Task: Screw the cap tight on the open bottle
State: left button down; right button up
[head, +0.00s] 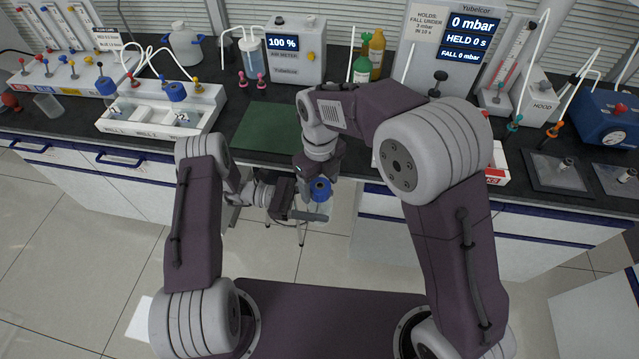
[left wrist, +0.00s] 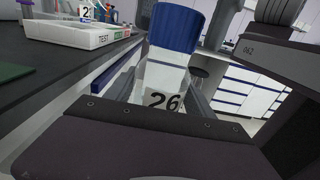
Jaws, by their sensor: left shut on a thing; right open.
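A clear bottle with a "26" label (left wrist: 163,100) stands roughly upright in my left gripper (head: 296,206), held out in front of the bench edge. A blue cap (head: 320,188) sits on top of the bottle; it also shows in the left wrist view (left wrist: 176,26). Whether its thread is tight cannot be seen. The jaws of my left gripper are shut on the bottle body. My right gripper (head: 305,180) is open, pointing down close beside the cap; its fingertips are partly hidden and I cannot tell whether they touch the cap.
A white tray (head: 150,128) with two wells and blue-capped bottles stands on the bench at left. A green mat (head: 266,126) lies bare on the bench. A meter box (head: 297,52), green and amber bottles, and a pressure display stand behind. A stool is below my grippers.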

notch_tip(320, 180, up, 4)
jog(key=shift+r, duration=0.15)
jog(key=shift+c, duration=0.3)
